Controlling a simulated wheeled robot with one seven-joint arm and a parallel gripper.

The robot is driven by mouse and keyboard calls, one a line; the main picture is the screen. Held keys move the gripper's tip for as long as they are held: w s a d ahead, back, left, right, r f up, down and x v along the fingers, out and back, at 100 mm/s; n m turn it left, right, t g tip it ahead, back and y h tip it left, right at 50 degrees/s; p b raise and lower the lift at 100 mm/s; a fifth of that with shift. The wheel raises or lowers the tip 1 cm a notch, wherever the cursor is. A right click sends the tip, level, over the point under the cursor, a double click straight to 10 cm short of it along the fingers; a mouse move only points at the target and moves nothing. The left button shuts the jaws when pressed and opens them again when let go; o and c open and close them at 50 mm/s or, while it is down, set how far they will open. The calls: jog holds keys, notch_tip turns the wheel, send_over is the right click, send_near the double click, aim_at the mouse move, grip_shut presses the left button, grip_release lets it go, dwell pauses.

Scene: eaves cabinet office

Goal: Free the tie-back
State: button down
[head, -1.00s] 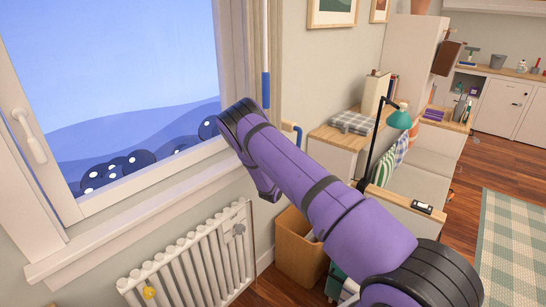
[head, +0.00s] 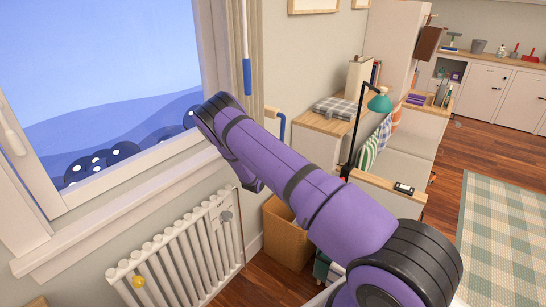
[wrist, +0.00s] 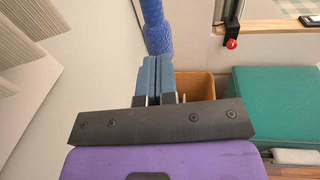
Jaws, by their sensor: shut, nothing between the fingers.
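A beige curtain (head: 256,50) hangs at the right of the window. A thin pale rod with a blue grip (head: 247,77) hangs in front of it. A blue hook-shaped piece (head: 282,127) shows on the wall right of the curtain. I cannot tell which piece is the tie-back. In the wrist view my gripper (wrist: 156,75) has its two blue-grey fingers together, with nothing between them. A ribbed blue cylinder (wrist: 157,28) shows just beyond the fingertips; contact cannot be told. Pleated cloth (wrist: 30,30) is at upper left. In the head view my arm hides the gripper.
A white radiator (head: 180,252) with a yellow knob stands below the window sill (head: 110,232). A cardboard-coloured bin (head: 285,238) is beside it. A bench (head: 395,165), a teal lamp (head: 379,103) and cabinets are to the right.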

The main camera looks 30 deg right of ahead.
jog(key=f+v, duration=0.1)
jog(key=v, duration=1.1)
jog(key=s+r+m+g+y, duration=0.3)
jog(key=s+r+m+g, duration=0.35)
jog(key=r, duration=0.95)
jog(key=s+r+m+g+y, duration=0.25)
jog(key=s+r+m, duration=0.7)
jog(key=r, duration=0.55)
jog(key=s+a+r+m+t+y, duration=0.2)
jog(key=s+a+r, duration=0.3)
jog(key=s, duration=0.4)
jog(key=s+a+r+m+t+y, duration=0.2)
jog(key=s+a+r+m+y, duration=0.1)
jog(key=s, duration=0.6)
jog(key=s+a+r+m+t+y, duration=0.2)
jog(key=s+a+r+y, duration=0.2)
jog(key=s, duration=0.6)
notch_tip(320, 180, up, 3)
jog(key=a, duration=0.2)
jog(key=shift+a+m+y, duration=0.3)
jog(key=shift+a+y, duration=0.05)
